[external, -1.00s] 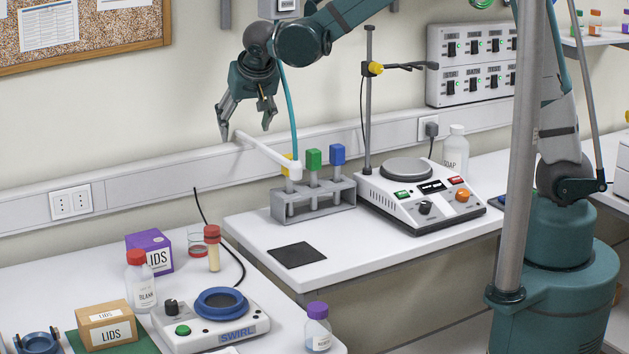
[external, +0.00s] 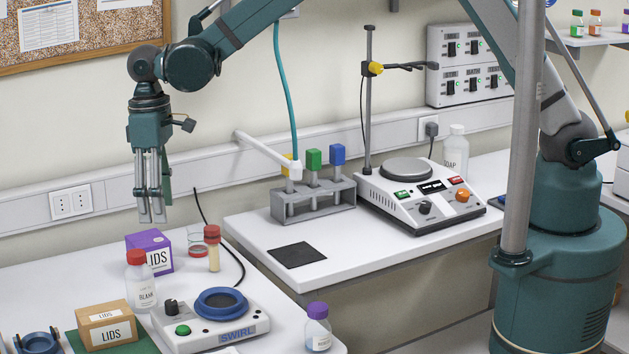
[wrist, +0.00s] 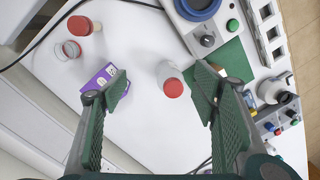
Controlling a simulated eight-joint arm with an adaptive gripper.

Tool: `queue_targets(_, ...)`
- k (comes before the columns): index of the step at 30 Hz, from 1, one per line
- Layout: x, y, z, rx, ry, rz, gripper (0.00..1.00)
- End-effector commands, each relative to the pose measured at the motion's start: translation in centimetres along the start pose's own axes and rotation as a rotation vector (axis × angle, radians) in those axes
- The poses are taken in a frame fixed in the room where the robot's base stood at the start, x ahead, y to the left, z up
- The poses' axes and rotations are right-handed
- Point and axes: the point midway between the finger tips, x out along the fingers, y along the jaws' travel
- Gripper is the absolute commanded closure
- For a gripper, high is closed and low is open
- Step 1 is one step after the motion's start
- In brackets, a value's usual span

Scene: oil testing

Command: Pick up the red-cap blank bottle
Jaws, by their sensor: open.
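The blank bottle (external: 143,288) is white with a red cap and stands upright on the left bench, its label reading "BLANK". In the wrist view its red cap (wrist: 173,88) is seen from above, between the two finger pads and slightly right of centre. My gripper (external: 152,218) points down, above and slightly right of the bottle in the external view, apart from it.
A purple lids box (external: 158,251) stands close behind the bottle. A cardboard lids box (external: 105,325) is in front of it, and the swirl device (external: 215,318) is to the right. A red-capped vial (external: 213,250) and a small glass dish (external: 196,242) are behind.

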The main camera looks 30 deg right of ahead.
Motion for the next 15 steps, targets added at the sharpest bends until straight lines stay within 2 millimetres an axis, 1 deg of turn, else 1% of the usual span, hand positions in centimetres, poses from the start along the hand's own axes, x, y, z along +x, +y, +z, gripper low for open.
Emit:
queue_targets(1, 1.2, -0.9, -0.6, -0.051, -0.003, -0.003, 0.41)
queue_targets(3, 2.7, -1.4, -1.3, -0.124, 0.0, 0.002, 0.41)
queue_targets(12, 8.0, -2.1, -4.3, -0.383, 0.026, 0.053, 0.41)
queue_targets(15, 9.1, -2.3, -5.0, -0.45, 0.031, 0.067, 0.41)
